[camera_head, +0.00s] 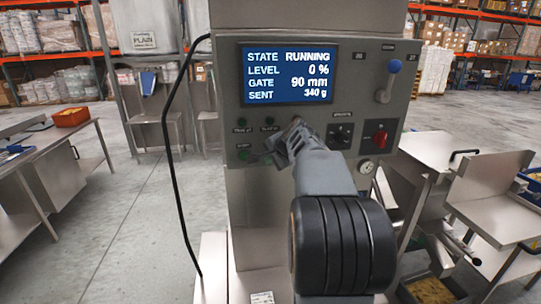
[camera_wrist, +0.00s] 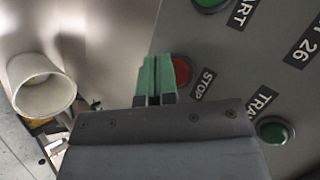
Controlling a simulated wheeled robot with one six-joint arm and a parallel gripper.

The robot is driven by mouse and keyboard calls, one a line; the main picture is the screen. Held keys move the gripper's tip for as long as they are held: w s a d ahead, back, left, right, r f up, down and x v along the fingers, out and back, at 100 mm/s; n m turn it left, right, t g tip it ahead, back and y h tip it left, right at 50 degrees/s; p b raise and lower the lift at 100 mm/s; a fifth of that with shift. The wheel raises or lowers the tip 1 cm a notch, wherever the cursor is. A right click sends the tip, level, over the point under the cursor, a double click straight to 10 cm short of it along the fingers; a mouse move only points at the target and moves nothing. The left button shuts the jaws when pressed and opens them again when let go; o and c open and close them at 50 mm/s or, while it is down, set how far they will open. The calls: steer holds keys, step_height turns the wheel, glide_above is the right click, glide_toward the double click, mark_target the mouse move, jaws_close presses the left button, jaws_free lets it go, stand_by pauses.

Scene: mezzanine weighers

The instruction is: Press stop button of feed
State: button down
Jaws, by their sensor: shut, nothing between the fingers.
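The red stop button (camera_wrist: 181,72), with the label STOP beside it, shows in the wrist view on the grey panel. My gripper (camera_wrist: 156,60) has its green fingers closed together, with nothing between them. The fingertips overlap the left edge of the red button in the picture; I cannot tell whether they touch it. In the head view my gripper (camera_head: 266,157) is at the lower left of the control panel (camera_head: 228,85), and the stop button is hidden there. The display (camera_head: 288,75) reads STATE RUNNING, LEVEL 0 %, GATE 90 mm, SENT 340 g.
Green buttons (camera_wrist: 275,130) sit near the stop button. A pale round tube (camera_wrist: 42,85) is at left in the wrist view. A black cable (camera_head: 170,150) hangs left.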

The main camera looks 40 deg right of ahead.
steer(key=shift+w+d, duration=0.15)
steer(key=shift+w, duration=0.2)
stand_by(0.4)
steer(key=shift+s, duration=0.1)
stand_by(0.3)
steer(key=shift+s+a+b, duration=0.3)
steer(key=shift+s+a, duration=0.05)
steer(key=shift+s, duration=0.3)
steer(key=shift+s+a+b, duration=0.35)
steer(key=shift+s+b, duration=0.05)
steer(key=shift+s, duration=0.35)
steer(key=shift+s+a+b, duration=0.4)
steer(key=shift+s, duration=0.35)
steer(key=shift+s+a+b, duration=0.35)
steer(key=shift+s+b, duration=0.05)
steer(key=shift+s, duration=0.35)
